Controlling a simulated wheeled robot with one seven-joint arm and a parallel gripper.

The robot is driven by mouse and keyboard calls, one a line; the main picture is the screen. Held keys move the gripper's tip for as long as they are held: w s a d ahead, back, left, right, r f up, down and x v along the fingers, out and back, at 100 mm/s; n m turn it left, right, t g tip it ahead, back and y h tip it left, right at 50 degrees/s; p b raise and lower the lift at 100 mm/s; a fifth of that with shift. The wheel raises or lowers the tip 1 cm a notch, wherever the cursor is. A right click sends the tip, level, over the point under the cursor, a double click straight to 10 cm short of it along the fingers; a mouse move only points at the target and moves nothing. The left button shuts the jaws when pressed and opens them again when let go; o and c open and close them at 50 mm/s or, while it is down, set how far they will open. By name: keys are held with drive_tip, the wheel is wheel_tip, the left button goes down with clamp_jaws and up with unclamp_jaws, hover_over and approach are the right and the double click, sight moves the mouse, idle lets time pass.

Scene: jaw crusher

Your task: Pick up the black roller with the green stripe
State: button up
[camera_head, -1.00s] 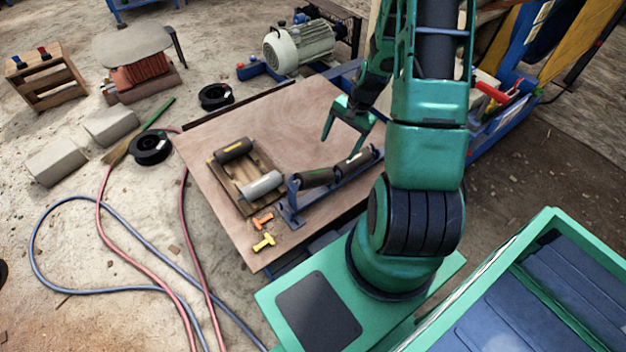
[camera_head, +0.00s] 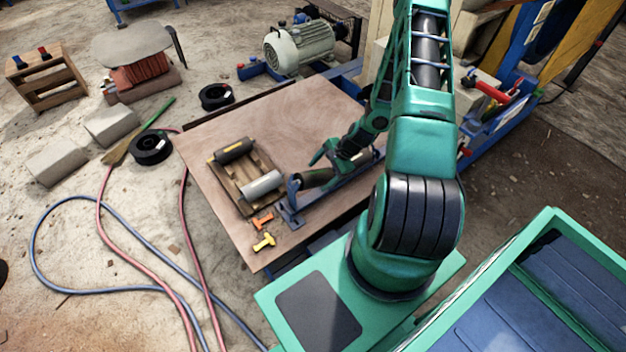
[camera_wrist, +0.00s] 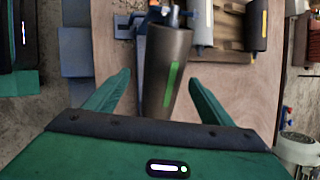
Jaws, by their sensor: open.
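The black roller with the green stripe (camera_wrist: 166,68) lies between the two fingers of my gripper (camera_wrist: 158,80) in the wrist view, its green stripe facing the camera. The fingers are open, one on each side, with a visible gap to the roller. In the head view my gripper (camera_head: 328,156) is low over the blue roller frame (camera_head: 292,213). The roller (camera_head: 318,179) shows there only partly, at the near end of the frame, below my gripper. Its stripe cannot be made out in the head view.
A wooden pallet (camera_head: 247,204) beside the frame holds a black roller with a yellow stripe (camera_head: 234,149) and a grey roller (camera_head: 262,186). Orange (camera_head: 262,221) and yellow (camera_head: 264,242) pieces lie near the table edge. The far part of the table (camera_head: 290,115) is clear.

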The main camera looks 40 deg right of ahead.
drive_tip(key=shift+w+x, duration=0.15)
drive_tip(key=shift+x, duration=1.35)
drive_tip(key=shift+w+x, duration=0.1)
drive_tip(key=shift+x, duration=1.35)
drive_tip(key=shift+r, duration=0.1)
drive_tip(key=c, duration=1.9)
